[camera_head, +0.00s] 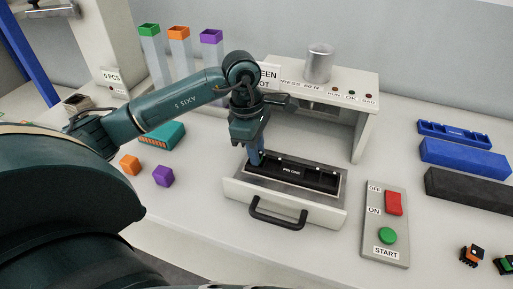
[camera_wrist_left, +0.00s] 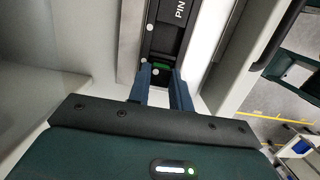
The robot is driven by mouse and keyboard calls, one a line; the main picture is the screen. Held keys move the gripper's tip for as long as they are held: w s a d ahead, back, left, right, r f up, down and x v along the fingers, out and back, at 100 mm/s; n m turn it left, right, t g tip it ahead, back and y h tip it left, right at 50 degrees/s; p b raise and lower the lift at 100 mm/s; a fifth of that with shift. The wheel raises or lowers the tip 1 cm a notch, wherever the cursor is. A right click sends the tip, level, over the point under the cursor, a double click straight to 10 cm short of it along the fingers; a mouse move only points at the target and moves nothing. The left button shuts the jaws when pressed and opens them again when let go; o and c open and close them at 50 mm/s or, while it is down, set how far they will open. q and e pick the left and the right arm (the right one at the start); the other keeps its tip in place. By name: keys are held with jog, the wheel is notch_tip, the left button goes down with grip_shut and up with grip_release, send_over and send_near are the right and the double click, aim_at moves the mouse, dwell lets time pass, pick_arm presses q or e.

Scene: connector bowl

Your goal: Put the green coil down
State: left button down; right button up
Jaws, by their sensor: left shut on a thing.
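My left gripper (camera_head: 256,160) points down at the left end of the black fixture (camera_head: 320,181), which is marked "PIN ONE" and lies in the open white drawer (camera_head: 237,190). In the left wrist view the blue fingers of this gripper (camera_wrist_left: 161,80) are close together, shut on the green coil (camera_wrist_left: 161,66). Only a small green part of the coil shows, between the fingertips and within the outline of the black fixture (camera_wrist_left: 166,38). In the head view the coil is hidden by the fingers. I cannot tell whether it touches the fixture floor. My right gripper is out of view.
The press housing (camera_head: 368,98) stands behind the drawer, whose black handle (camera_head: 277,217) faces front. A switch panel (camera_head: 373,250) is at right. An orange cube (camera_head: 130,166) and a purple cube (camera_head: 163,176) lie left. Blue (camera_head: 465,160) and black (camera_head: 470,189) blocks lie far right.

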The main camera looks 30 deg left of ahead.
pick_arm(q)
jog(key=shift+f, duration=0.15)
jog(key=c, duration=1.3)
grip_release()
jog(key=shift+o, duration=0.2)
jog(key=shift+r, duration=0.35)
notch_tip(320, 180, up, 12)
jog(key=a, duration=0.1)
jog(key=shift+s+a+f+b, duration=0.2)
jog(key=shift+a+b, duration=0.1)
jog(key=shift+a, duration=0.1)
